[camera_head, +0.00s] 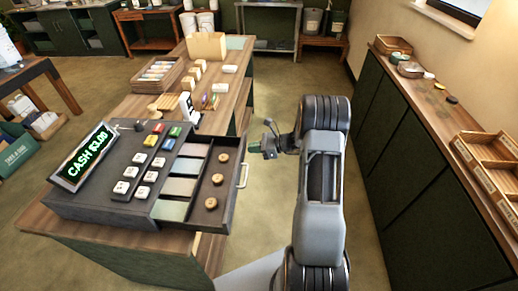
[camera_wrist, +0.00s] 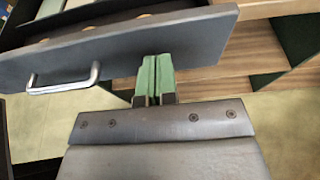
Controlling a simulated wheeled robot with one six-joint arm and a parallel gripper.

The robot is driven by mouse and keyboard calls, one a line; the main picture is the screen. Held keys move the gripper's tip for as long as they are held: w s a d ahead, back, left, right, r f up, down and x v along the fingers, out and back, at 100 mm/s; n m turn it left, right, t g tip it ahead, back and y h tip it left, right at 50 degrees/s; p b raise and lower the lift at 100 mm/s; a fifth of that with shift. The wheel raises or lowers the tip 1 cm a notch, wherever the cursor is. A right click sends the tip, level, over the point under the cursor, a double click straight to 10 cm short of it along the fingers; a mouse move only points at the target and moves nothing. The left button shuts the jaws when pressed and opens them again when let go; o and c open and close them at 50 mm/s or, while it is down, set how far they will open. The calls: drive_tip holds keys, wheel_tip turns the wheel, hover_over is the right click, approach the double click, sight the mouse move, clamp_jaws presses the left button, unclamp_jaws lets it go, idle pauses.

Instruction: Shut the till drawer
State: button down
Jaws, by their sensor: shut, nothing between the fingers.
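The till (camera_head: 130,170) is dark grey with coloured and white keys and a lit display reading "CASH $3.00". It sits on the wooden counter. My gripper (camera_head: 257,148) is shut and empty, off the drawer front's far end. In the wrist view its green fingertips (camera_wrist: 156,68) overlap the drawer front, right of the handle; contact cannot be told.
The counter (camera_head: 130,107) runs to the back with boxes, a tray and a card reader (camera_head: 188,108). A dark cabinet (camera_head: 420,150) with a wooden top stands at the right. Open floor (camera_head: 275,100) lies between counter and cabinet, beyond my arm.

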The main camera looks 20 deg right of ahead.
drive_tip(key=shift+a, duration=0.15)
idle(0.3)
drive_tip(key=shift+w+a+b, duration=0.75)
drive_tip(key=shift+w+a, duration=1)
drive_tip(key=shift+a, duration=1.35)
drive_tip(key=shift+w+a+b, duration=0.8)
drive_tip(key=shift+w+a, duration=1)
drive_tip(key=shift+a, duration=1.25)
drive_tip(key=shift+w+a+b, duration=0.75)
drive_tip(key=shift+w+a, duration=1)
drive_tip(key=shift+a, duration=1.35)
drive_tip(key=shift+s+d, duration=1.15)
drive_tip(key=shift+d, duration=0.9)
drive_tip(key=shift+s+d, duration=1.2)
drive_tip(key=shift+d, duration=0.85)
drive_tip(key=shift+s+d, duration=1.15)
drive_tip(key=shift+d, duration=0.9)
